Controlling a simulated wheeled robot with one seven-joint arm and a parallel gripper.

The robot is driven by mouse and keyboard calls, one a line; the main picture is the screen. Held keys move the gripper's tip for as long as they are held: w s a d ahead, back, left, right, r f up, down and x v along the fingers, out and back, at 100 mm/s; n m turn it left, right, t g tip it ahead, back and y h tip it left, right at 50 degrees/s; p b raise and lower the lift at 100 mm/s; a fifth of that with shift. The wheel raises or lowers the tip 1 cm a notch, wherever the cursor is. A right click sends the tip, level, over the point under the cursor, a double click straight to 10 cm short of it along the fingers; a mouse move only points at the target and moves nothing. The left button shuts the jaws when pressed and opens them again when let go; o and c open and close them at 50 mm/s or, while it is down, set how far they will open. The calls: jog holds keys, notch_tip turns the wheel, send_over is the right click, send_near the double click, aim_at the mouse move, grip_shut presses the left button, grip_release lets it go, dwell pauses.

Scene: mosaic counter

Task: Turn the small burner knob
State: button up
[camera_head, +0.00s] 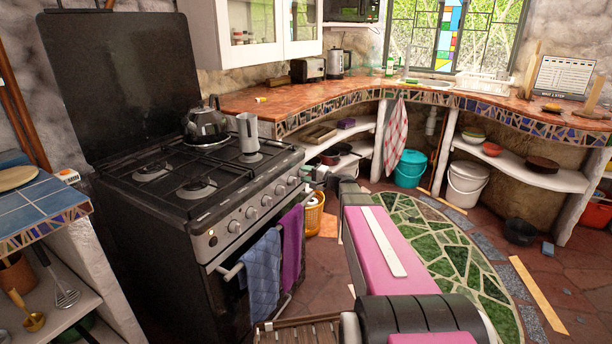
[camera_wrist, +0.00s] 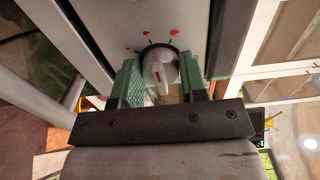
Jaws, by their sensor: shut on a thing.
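The black stove (camera_head: 160,150) stands at the left in the head view, with a row of silver knobs along its front panel. My gripper (camera_head: 318,174) is at the right end of that row, and the knob there is mostly hidden by it. Red flame marks and a dark ring show on the panel around the knob.
A blue towel (camera_head: 262,275) and a purple towel (camera_head: 291,245) hang on the oven rail, below and left of my gripper. A kettle (camera_head: 206,123) and a grey jug (camera_head: 248,134) stand on the hob. An orange basket (camera_head: 314,213) is on the floor beside the stove.

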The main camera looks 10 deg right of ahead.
jog(key=shift+n, duration=0.8)
jog(key=shift+f, duration=0.1)
jog(key=o, duration=0.9)
jog(key=v, duration=1.1)
jog(key=shift+c, duration=0.4)
grip_shut()
dwell(0.6)
